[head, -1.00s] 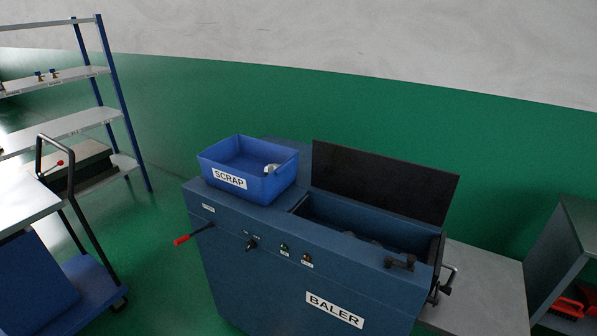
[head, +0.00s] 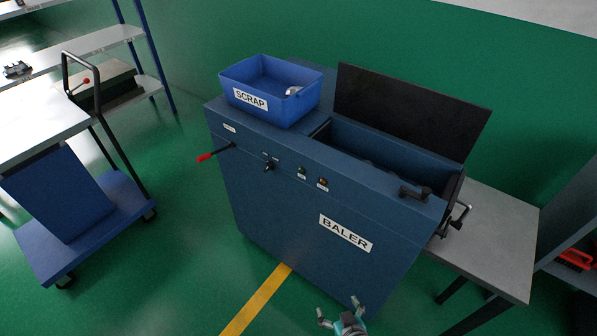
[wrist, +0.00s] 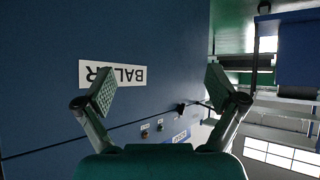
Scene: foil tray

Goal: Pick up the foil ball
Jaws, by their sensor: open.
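A small silvery lump (head: 293,91), which looks like the foil ball, sits inside the blue SCRAP bin (head: 262,117) near its right wall. The front wall hides part of it, and its exact shape is too small to tell. The bin stands on the left top of the baler. My gripper (head: 340,310) is low in front of the baler, well below and to the right of the bin. In the wrist view my gripper (wrist: 159,80) has its two fingers wide apart with nothing between them, facing the baler front. The lump is not visible there.
The dark blue baler (head: 280,215) has a raised black lid (head: 410,110) over an open chamber right of the bin. A red-tipped lever (head: 207,157) sticks out at its left. A grey table (head: 490,235) stands right, a blue cart (head: 95,225) left. Floor between cart and baler is clear.

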